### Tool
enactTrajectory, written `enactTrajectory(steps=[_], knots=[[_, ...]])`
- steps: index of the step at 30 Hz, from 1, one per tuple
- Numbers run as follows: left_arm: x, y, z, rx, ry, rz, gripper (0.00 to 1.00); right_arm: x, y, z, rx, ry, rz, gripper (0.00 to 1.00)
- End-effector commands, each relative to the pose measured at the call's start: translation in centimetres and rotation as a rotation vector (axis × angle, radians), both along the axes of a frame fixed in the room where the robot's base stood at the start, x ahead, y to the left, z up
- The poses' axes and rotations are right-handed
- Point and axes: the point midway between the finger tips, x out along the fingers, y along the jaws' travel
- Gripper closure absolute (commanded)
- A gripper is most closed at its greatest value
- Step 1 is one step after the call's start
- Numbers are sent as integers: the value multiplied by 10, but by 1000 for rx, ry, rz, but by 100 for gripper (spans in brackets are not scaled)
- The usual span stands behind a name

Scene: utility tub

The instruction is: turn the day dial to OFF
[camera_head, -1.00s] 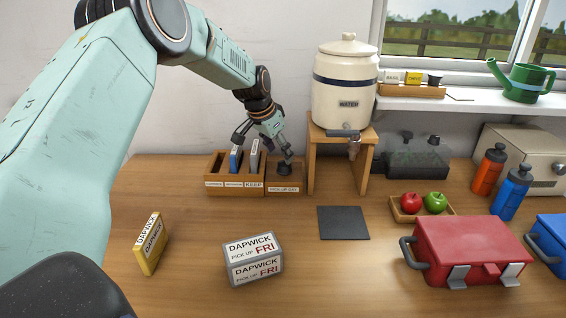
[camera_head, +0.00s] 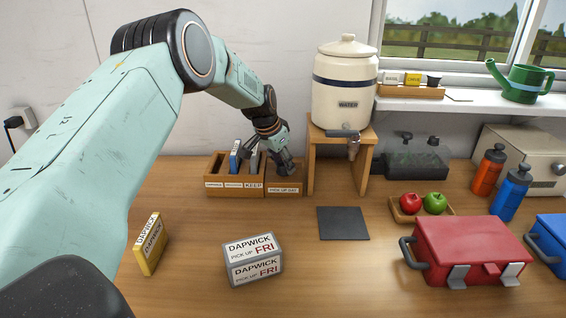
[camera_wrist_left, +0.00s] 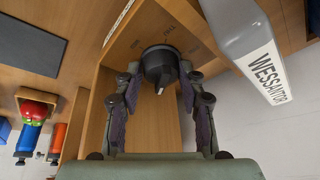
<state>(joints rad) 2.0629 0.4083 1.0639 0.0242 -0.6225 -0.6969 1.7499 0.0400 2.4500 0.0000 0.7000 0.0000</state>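The black day dial (camera_wrist_left: 160,65) sits on the wooden PICK UP DAY box (camera_head: 285,190), which also shows in the wrist view (camera_wrist_left: 150,125). In the head view my left gripper (camera_head: 283,167) is low over the box and hides most of the dial. My right gripper is in neither view.
A divided wooden holder (camera_head: 235,190) with upright cards stands directly left of the dial box; a card marked WESSANTOR (camera_wrist_left: 262,65) is close to my fingers. The wooden stand (camera_head: 314,170) with the water crock (camera_head: 345,85) stands close on the right.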

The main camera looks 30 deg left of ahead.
Motion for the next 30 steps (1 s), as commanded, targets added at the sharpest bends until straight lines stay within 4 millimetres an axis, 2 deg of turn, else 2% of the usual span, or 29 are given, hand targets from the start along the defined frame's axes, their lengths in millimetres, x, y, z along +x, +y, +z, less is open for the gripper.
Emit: enactTrajectory(steps=[1, 11, 30], knots=[[0, 0, 0, 0, 0, 0, 67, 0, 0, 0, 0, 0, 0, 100], [0, 0, -1, -1, 1, 0, 94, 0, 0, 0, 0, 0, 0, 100], [-1, -1, -1, 0, 4, 19, 94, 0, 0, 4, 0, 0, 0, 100]])
